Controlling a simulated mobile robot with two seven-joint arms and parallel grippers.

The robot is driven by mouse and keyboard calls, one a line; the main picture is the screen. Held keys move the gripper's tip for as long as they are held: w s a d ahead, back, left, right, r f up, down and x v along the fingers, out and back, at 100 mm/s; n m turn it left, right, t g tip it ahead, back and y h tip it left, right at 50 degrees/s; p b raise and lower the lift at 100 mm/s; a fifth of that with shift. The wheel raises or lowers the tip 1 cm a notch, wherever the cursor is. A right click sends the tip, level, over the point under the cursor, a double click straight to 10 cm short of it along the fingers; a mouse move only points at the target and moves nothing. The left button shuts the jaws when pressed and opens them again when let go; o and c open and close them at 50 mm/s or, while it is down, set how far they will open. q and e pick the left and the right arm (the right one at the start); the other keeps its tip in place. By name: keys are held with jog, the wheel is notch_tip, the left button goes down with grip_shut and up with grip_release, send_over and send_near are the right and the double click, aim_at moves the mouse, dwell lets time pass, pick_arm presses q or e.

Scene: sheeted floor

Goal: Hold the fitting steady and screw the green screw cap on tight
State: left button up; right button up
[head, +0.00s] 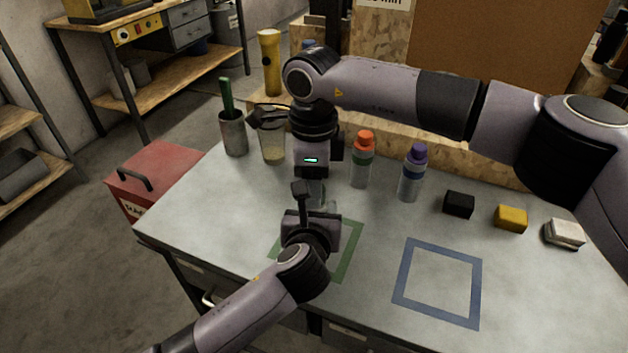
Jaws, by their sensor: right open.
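A clear fitting (316,192) stands upright on the bench, mostly hidden behind my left gripper and below my right one. My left gripper (302,192) reaches up to it from the front; its fingers are largely hidden, so its grip cannot be made out. My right gripper (315,177) points straight down, open, just above the fitting's top. I cannot make out the green screw cap; the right gripper may be covering it. A green square outline (349,250) on the bench top lies around the fitting's foot, partly covered by my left wrist.
An orange-capped bottle (362,162) and a purple-capped bottle (412,175) stand to the right. Black (459,204), yellow (511,218) and white (564,233) blocks lie farther right. A grey cup (233,134) and a clear container (272,150) stand left. The blue outline (480,290) is empty.

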jog(key=n, duration=0.3)
jog(key=shift+s+d+f, duration=0.1)
jog(key=shift+s+f, duration=0.1)
jog(key=shift+n, duration=0.8)
jog(key=shift+c, duration=0.5)
jog(key=shift+o, duration=0.5)
jog(key=shift+n, duration=0.5)
jog(key=n, duration=0.4)
jog(key=shift+w+r, duration=0.1)
jog(key=shift+w, duration=0.05)
jog(key=n, duration=0.4)
jog(key=shift+n, duration=0.3)
jog(key=n, duration=0.4)
jog(key=shift+n, duration=0.3)
grip_shut()
jog(key=m, duration=1.4)
jog(key=shift+m, duration=0.4)
jog(key=m, duration=0.4)
jog(key=shift+m, duration=0.3)
